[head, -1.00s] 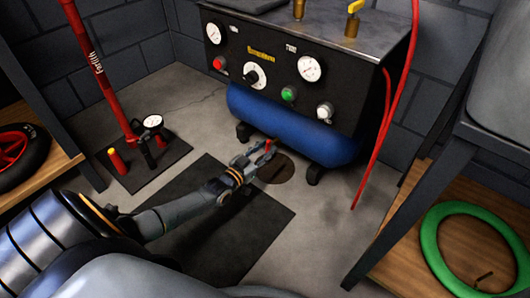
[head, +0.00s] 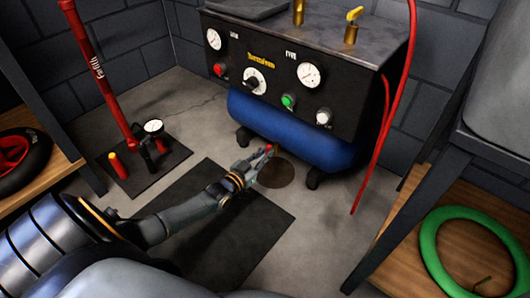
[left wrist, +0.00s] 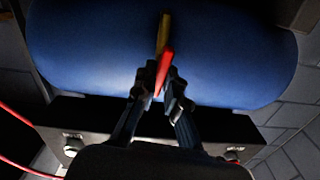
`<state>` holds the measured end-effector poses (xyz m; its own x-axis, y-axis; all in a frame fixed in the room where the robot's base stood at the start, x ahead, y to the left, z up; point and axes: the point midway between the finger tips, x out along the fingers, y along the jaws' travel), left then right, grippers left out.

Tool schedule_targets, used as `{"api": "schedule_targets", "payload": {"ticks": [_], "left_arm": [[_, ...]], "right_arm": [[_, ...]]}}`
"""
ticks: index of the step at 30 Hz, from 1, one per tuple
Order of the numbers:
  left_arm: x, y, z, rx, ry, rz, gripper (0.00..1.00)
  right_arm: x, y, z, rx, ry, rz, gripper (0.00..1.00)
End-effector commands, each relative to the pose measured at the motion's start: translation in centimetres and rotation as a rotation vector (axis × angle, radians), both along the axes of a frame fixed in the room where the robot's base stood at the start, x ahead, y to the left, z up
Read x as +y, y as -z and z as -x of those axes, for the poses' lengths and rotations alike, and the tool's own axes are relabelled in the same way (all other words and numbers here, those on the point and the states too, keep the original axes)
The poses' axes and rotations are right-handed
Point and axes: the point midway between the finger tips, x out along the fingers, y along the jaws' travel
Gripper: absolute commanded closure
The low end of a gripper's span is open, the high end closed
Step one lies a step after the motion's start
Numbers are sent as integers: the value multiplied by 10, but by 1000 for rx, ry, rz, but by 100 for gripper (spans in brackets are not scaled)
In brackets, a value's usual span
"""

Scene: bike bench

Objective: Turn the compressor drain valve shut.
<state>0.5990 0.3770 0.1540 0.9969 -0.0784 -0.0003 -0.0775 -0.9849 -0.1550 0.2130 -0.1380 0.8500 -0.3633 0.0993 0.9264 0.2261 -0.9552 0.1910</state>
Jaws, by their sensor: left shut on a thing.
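The compressor's blue tank (head: 290,130) hangs below a black control panel. Its drain valve is at the tank's underside: in the left wrist view I see a brass stem (left wrist: 164,30) and a red lever (left wrist: 165,66). My left gripper (head: 265,156) reaches under the tank from the left. In the left wrist view its fingers (left wrist: 160,84) are shut on the red lever, one on each side. In the head view only a small red tip of the lever shows at the fingertips. The lever's exact angle to the stem is hard to tell. My right gripper is out of view.
A round drain cover (head: 277,173) and a dark mat (head: 245,233) lie on the floor. A red hose (head: 372,160) hangs right of the tank. A red floor pump (head: 103,75) stands at left. A bench with a green tyre (head: 431,235) is at right.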

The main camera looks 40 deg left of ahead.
Motion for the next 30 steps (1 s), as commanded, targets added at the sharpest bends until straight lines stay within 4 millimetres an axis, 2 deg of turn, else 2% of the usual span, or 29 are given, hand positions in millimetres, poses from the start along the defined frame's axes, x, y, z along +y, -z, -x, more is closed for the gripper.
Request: {"api": "schedule_targets", "payload": {"ticks": [15, 30], "left_arm": [[-3, -1, 0, -35, -1, -450, 100], [-4, 2, 0, -74, 0, -924, 100]], "right_arm": [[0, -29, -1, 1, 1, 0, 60], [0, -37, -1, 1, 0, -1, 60]]}}
